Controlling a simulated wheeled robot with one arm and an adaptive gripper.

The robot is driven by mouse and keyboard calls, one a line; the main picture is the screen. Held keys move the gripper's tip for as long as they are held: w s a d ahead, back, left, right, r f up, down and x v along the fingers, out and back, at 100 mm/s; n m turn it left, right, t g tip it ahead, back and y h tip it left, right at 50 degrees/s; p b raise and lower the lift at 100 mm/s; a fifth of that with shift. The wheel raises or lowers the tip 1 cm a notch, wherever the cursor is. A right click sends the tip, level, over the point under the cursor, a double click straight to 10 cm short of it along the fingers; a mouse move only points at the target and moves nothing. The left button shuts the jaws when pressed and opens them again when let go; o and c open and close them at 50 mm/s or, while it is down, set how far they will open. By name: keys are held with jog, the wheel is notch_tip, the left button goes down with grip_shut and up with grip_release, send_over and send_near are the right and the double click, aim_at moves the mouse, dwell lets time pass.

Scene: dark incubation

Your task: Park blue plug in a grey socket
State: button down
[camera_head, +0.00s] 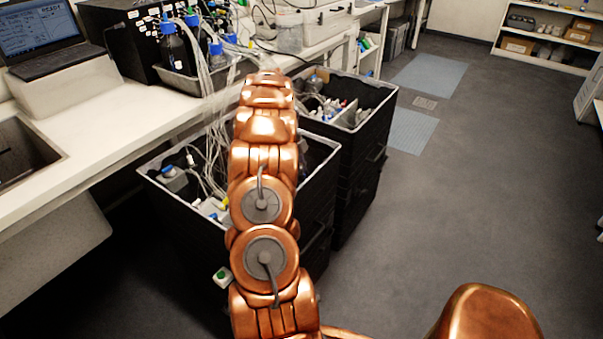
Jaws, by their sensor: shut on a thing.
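My copper-coloured arm reaches forward over the black bins, and its far end shows near the top middle. My gripper does not show; the arm hides it. I cannot make out the blue plug for certain. Blue caps (216,48) top bottles on the bench, with pale tubes running from that area down into the near bin. A small blue-topped grey piece (168,171) sits in the near bin's left part. I cannot tell a grey socket apart from the other grey parts in the bins.
The near black bin (185,222) and the far black bin (364,132) stand beside the white bench (120,120). The bench holds a laptop (45,38) and a black box (125,42). The grey floor (470,190) at right is clear.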

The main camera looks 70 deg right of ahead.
jog(key=shift+f, duration=0.1)
jog(key=c, duration=1.1)
grip_release()
jog(key=v, duration=1.2)
